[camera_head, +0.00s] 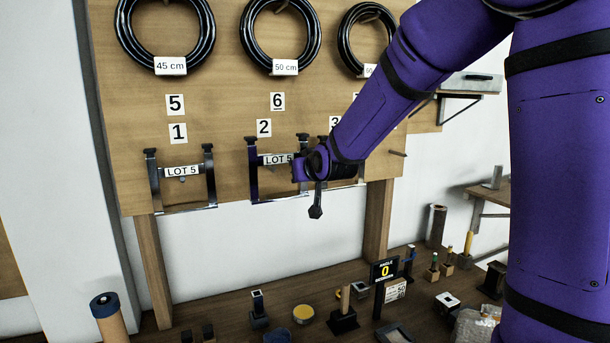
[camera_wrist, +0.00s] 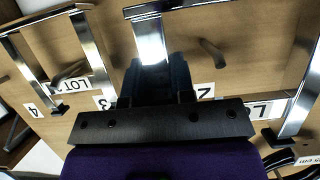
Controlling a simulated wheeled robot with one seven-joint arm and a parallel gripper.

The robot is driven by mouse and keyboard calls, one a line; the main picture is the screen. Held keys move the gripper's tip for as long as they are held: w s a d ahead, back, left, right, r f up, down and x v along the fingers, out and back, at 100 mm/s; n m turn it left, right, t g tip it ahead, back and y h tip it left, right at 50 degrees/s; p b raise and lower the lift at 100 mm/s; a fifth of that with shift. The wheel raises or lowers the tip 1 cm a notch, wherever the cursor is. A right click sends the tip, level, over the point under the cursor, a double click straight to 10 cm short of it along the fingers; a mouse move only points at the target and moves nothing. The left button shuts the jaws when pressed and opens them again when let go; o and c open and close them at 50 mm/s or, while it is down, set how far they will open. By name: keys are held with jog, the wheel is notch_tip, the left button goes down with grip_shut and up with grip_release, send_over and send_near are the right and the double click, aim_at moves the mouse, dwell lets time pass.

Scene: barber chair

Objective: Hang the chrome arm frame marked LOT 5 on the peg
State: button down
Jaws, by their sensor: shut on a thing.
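A chrome arm frame marked LOT 5 (camera_head: 253,182) is upright at the board below number 2. My gripper (camera_head: 301,168) is shut on its right upright. In the wrist view my gripper (camera_wrist: 156,85) closes around that chrome bar (camera_wrist: 150,42), and part of the label (camera_wrist: 264,108) shows. A peg (camera_wrist: 212,52) sticks out below number 2, within the frame's outline. I cannot tell whether the frame bears on it. Another chrome frame marked LOT 5 (camera_head: 211,182) hangs below number 1. A third frame (camera_wrist: 82,48) hangs below number 3, mostly behind my gripper in the head view.
Black rings (camera_head: 167,65) hang along the top of the wooden board (camera_head: 225,110). A bare peg (camera_head: 398,153) shows right of my forearm. The bench below (camera_head: 235,325) holds several small tools, blocks and an angle display (camera_head: 384,271). The frames hang close together.

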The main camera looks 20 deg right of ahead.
jog(key=shift+w, duration=3.5)
jog(key=shift+f, duration=0.95)
jog(key=c, duration=0.9)
grip_release()
jog(key=shift+f, duration=0.1)
jog(key=shift+s, duration=0.1)
jog(key=v, duration=1)
jog(key=shift+s+r, duration=0.25)
jog(key=shift+s, duration=0.05)
